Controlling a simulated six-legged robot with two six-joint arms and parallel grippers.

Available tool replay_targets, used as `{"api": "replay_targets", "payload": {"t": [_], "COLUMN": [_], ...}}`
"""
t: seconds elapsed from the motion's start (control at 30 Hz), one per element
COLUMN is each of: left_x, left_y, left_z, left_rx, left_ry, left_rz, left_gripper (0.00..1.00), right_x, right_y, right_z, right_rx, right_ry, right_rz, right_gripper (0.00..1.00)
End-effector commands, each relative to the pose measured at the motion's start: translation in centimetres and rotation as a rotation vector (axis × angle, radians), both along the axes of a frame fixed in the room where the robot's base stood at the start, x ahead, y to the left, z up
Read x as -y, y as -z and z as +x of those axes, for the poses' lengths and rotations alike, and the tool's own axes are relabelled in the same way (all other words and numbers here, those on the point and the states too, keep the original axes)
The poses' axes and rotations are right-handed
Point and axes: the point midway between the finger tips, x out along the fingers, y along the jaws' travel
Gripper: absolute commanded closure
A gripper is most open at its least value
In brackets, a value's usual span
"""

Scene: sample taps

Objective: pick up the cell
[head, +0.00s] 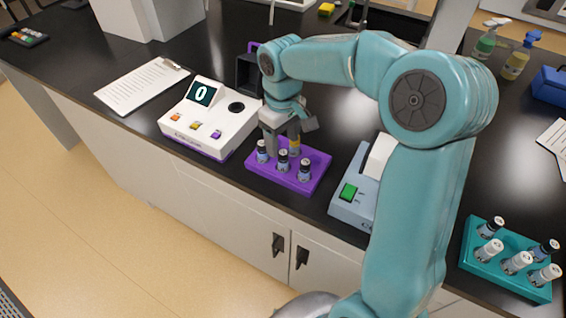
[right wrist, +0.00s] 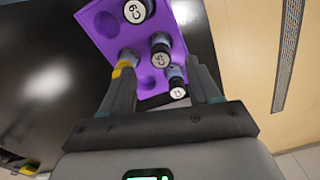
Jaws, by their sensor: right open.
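A purple rack (head: 312,183) stands near the bench's front edge, and it fills the top of the right wrist view (right wrist: 95,25). Three dark-capped vials stand upright in its front row: left (head: 262,151), middle (head: 282,161) and right (head: 304,170). In the right wrist view their caps carry pale numbered labels. A small yellow-banded piece (right wrist: 124,68) shows beside one fingertip, partly hidden; I cannot tell which item is the cell. My right gripper (right wrist: 160,76) is open, pointing down low over the rack, its fingers around the vial area, apparently holding nothing. My left gripper is out of view.
A white meter (head: 225,125) reading 0 stands left of the rack. A grey-blue device with a green button (head: 348,191) stands right. A teal rack (head: 505,272) of several vials is at far right.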

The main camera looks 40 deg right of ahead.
Motion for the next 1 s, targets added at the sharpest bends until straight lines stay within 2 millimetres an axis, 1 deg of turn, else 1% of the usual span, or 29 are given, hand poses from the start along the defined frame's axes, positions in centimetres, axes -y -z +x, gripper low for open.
{"api": "replay_targets", "payload": {"t": [0.17,0.33,0.43,0.53,0.73,0.77,0.8,0.87,0.9,1.0], "left_x": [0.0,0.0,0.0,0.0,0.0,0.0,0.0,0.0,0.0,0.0], "left_y": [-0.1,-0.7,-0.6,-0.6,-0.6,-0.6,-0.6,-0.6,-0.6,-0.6], "left_z": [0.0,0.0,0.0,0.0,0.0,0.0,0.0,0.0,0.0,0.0], "left_rx": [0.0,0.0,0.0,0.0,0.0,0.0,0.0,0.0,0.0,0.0], "left_ry": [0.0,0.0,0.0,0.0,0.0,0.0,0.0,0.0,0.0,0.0], "left_rz": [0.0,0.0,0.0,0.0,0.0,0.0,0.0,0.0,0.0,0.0], "left_gripper": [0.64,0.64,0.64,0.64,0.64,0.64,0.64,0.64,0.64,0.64], "right_x": [0.1,-0.1,0.0,0.1,0.1,0.1,0.1,0.1,0.1,0.1], "right_y": [1.3,4.0,5.4,5.9,6.0,5.9,5.9,5.9,5.9,5.9], "right_z": [-0.1,-0.3,-0.2,-0.1,-0.1,-0.1,-0.1,-0.1,-0.1,-0.1], "right_rx": [-0.002,-0.005,-0.003,-0.001,0.001,0.001,0.001,0.001,0.0,0.001], "right_ry": [0.001,0.001,0.001,0.001,0.001,0.001,0.001,0.001,0.001,0.001], "right_rz": [0.001,0.002,0.001,0.001,0.0,0.001,0.001,0.001,0.001,0.001], "right_gripper": [0.39,0.39,0.39,0.39,0.39,0.48,0.61,0.81,0.89,0.89]}}
